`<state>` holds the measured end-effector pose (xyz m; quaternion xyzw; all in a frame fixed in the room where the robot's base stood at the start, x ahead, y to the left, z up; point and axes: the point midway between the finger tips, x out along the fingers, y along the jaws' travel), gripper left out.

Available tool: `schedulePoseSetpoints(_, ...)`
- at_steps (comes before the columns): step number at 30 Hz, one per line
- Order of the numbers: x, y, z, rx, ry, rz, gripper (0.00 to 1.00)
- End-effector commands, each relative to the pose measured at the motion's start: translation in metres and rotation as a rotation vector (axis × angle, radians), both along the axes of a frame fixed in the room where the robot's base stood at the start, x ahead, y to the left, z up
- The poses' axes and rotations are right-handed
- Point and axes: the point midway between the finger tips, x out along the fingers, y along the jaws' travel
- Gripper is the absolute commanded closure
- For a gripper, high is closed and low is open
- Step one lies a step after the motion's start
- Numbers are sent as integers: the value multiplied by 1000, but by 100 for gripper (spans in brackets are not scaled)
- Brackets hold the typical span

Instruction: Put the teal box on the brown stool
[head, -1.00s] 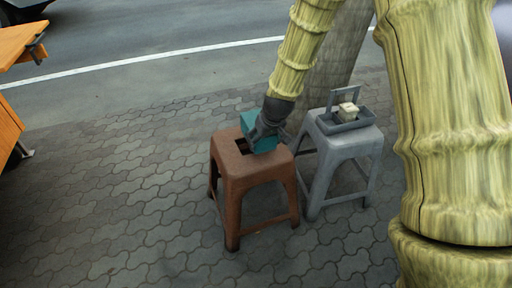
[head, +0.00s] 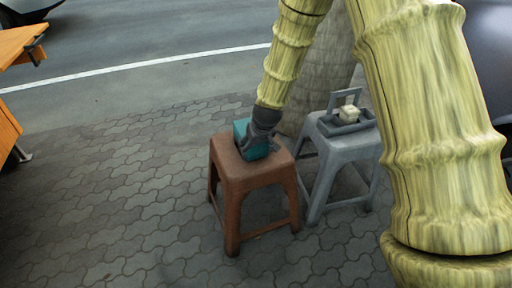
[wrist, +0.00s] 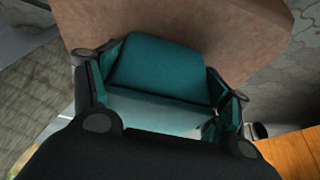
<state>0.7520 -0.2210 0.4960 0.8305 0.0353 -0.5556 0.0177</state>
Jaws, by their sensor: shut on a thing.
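The teal box (head: 241,132) is at the far side of the brown stool's seat, low against it in the head view. I cannot tell for sure whether its underside touches the seat. My gripper (head: 258,142) is shut on the box and covers part of it. In the wrist view the teal box (wrist: 158,75) sits between the two fingers of my gripper (wrist: 160,108), with the brown seat (wrist: 215,25) behind it. The brown stool (head: 240,180) stands upright on the paving.
A grey stool (head: 335,145) stands just right of the brown stool and carries a grey tray (head: 345,126) with a pale block (head: 349,113). A tree trunk (head: 322,75) rises behind. An orange table (head: 15,45) is at the far left. Paving left of the stools is clear.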

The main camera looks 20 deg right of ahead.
Motion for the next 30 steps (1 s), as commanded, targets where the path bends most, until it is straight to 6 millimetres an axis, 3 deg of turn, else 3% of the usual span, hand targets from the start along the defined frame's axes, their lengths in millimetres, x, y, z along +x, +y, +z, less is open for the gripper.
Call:
schedulePoseSetpoints(2, 0, 0, -2, 0, 0, -1, 95)
schedulePoseSetpoints(3, 0, 0, -2, 0, 0, -1, 17)
schedulePoseSetpoints(6, 0, 0, -2, 0, 0, 0, 2)
schedulePoseSetpoints(20, 0, 0, 2, 0, -1, 1, 2)
schedulePoseSetpoints(30, -20, -2, 55, 0, -1, 1, 2)
